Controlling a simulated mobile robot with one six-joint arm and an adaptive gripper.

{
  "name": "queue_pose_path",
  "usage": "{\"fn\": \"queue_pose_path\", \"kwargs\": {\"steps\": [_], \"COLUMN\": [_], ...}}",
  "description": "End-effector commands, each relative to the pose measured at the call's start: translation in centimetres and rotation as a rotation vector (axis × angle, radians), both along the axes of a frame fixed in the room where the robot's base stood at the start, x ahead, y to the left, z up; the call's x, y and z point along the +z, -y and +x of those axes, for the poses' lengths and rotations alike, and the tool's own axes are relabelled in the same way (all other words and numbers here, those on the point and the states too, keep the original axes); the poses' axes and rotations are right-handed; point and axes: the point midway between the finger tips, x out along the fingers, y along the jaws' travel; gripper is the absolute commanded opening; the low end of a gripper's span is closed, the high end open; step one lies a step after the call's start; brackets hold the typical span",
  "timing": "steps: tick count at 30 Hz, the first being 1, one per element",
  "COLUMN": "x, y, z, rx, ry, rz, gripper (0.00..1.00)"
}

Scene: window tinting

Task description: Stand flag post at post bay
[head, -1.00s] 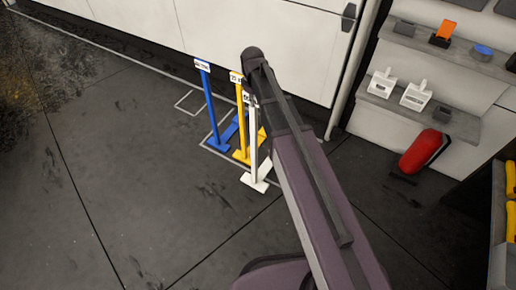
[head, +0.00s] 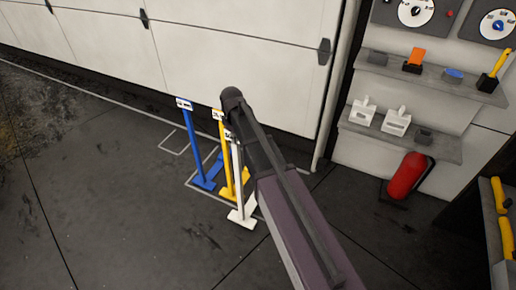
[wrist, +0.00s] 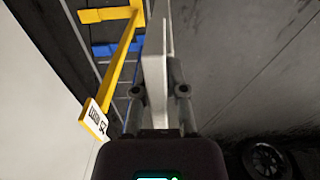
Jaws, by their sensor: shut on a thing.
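In the head view, a white flag post (head: 240,192) is upright, with a flat base and a small sign at its top. Its base is at or just above the floor; I cannot tell which. In the wrist view, my gripper (wrist: 160,92) is shut on the white post (wrist: 153,65), with one finger on each side. My arm hides the gripper in the head view. A yellow post (head: 225,155) and a blue post (head: 195,145) stand close behind and to the left. A pale outlined floor bay (head: 190,187) surrounds part of the group.
A smaller outlined patch (head: 170,143) on the floor is empty. A white garage door (head: 240,50) rises behind the posts. Shelves (head: 440,148) with tools and a red extinguisher (head: 407,176) are at right. The floor at left and front is clear. A tire (wrist: 265,160) shows in the wrist view.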

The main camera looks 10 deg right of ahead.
Motion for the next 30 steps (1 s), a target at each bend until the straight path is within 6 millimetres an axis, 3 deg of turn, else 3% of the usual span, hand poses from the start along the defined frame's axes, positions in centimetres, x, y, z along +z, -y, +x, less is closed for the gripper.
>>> {"fn": "queue_pose_path", "kwargs": {"steps": [24,30], "x": [-1.3,-1.4], "y": [11.0,12.5], "z": [7.0,7.8], "rx": [-0.001,0.0], "ry": [0.001,0.0], "rz": [-0.001,0.0], "gripper": [0.0,0.0]}}
